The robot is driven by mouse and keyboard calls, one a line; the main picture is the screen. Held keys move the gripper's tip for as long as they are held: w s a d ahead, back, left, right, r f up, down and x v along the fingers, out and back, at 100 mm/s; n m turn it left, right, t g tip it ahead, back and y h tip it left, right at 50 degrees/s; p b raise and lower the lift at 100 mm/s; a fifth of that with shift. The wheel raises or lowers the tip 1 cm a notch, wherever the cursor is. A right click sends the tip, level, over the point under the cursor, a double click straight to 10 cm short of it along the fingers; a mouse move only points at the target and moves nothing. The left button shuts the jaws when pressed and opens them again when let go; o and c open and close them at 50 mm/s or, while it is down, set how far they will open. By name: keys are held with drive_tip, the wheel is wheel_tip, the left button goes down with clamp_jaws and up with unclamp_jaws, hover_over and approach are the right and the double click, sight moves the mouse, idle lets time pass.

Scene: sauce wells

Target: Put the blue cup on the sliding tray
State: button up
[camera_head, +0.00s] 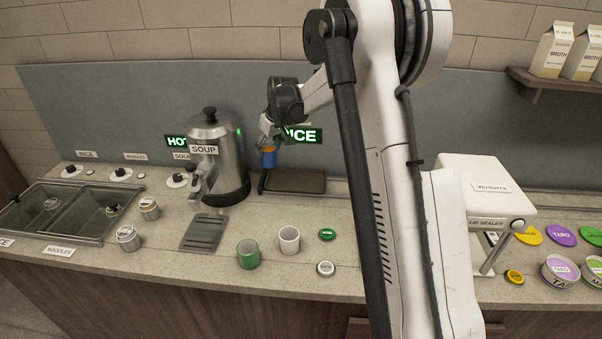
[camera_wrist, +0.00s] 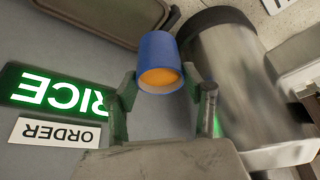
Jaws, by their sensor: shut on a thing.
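The blue cup (camera_head: 268,158) is held by my gripper (camera_head: 267,142) beside the soup urn, in front of the back panel. In the wrist view the blue cup (camera_wrist: 158,55) sits between the two fingertips of my gripper (camera_wrist: 163,95), and orange contents show in its mouth. The fingers are shut on it. A dark flat tray (camera_head: 296,181) lies on the counter at the back, just right of the urn, close below the cup. I cannot tell whether the cup touches it. The tray also shows at the top of the wrist view (camera_wrist: 122,18).
The steel soup urn (camera_head: 218,160) stands close left of the cup. A green cup (camera_head: 248,254) and a white cup (camera_head: 289,240) stand at the front. A dark drip grate (camera_head: 204,232) lies before the urn. The lid sealer (camera_head: 487,190) stands right of my arm.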

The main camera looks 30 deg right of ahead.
drive_tip(key=shift+s+d+f+p, duration=0.3)
drive_tip(key=shift+d+f+p, duration=0.05)
drive_tip(key=shift+d+f, duration=1.3)
drive_tip(key=shift+s+d+f+p, duration=0.35)
drive_tip(key=shift+d+f, duration=1.15)
drive_tip(key=shift+f, duration=0.1)
drive_tip(key=shift+s+d+f+p, duration=0.3)
drive_tip(key=shift+d+f+p, duration=0.05)
drive_tip(key=shift+d+f, duration=1.3)
drive_tip(key=shift+f, duration=0.2)
drive_tip(key=o, duration=1.4)
drive_tip(key=shift+o, duration=0.2)
drive_tip(key=shift+r, duration=0.25)
